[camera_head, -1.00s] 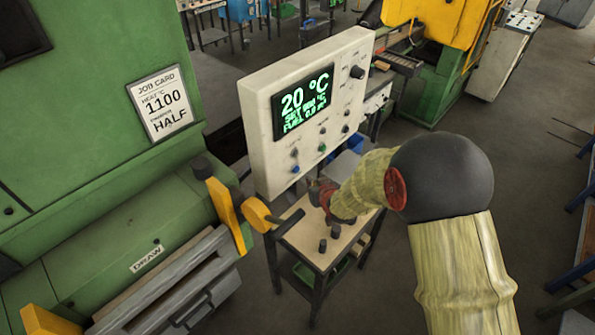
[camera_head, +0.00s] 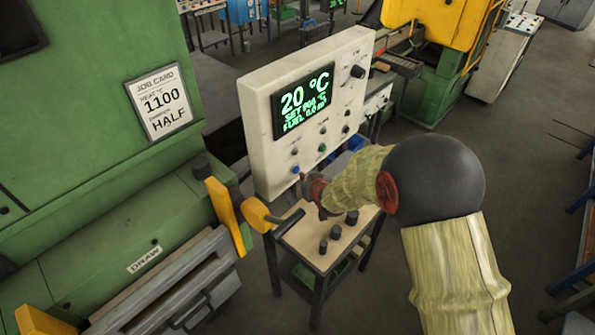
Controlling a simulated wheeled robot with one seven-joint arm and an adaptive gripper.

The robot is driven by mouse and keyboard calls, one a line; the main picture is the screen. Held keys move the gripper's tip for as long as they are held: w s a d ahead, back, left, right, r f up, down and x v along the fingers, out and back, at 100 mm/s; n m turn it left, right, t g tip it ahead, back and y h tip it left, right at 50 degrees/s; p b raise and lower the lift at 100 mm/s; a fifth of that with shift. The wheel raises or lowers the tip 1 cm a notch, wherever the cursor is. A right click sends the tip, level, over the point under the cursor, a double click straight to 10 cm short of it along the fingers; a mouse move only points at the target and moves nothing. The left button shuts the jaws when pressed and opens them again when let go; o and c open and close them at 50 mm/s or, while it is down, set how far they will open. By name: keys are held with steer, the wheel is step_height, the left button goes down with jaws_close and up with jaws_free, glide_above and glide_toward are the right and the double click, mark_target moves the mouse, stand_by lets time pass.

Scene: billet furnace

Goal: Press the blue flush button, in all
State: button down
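The white control panel (camera_head: 262,138) stands upright in the middle, with a lit screen (camera_head: 303,98) reading 20 °C and smaller green lines. The blue button (camera_head: 295,170) is at the panel's lower left, below a dark knob. A green button (camera_head: 322,148) sits to its right. My gripper (camera_head: 306,180) is just right of and slightly below the blue button, close to the panel's lower edge. I cannot tell whether it touches the button. Its fingers are small and dark here, and their opening is unclear.
A small table (camera_head: 318,258) with several dark cylinders stands below the panel. A yellow lever with a dark handle (camera_head: 288,222) juts out at the left of my gripper. The green furnace (camera_head: 90,205) with a job card (camera_head: 159,101) fills the left. Open floor lies to the right.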

steer(key=shift+w+a, duration=0.1)
steer(key=shift+a, duration=0.05)
stand_by(0.8)
steer(key=shift+w+a+b, duration=0.15)
steer(key=shift+a+b, duration=0.05)
steer(key=shift+b, duration=0.25)
steer(key=shift+w+a+b, duration=0.25)
steer(key=shift+a+b, duration=0.05)
steer(key=shift+b, duration=0.05)
stand_by(0.5)
steer(key=shift+d, duration=0.15)
steer(key=shift+s+d, duration=0.5)
stand_by(0.4)
steer(key=shift+s+d, duration=0.8)
steer(key=shift+d, duration=0.2)
steer(key=shift+s+d, duration=0.75)
steer(key=shift+d, duration=0.25)
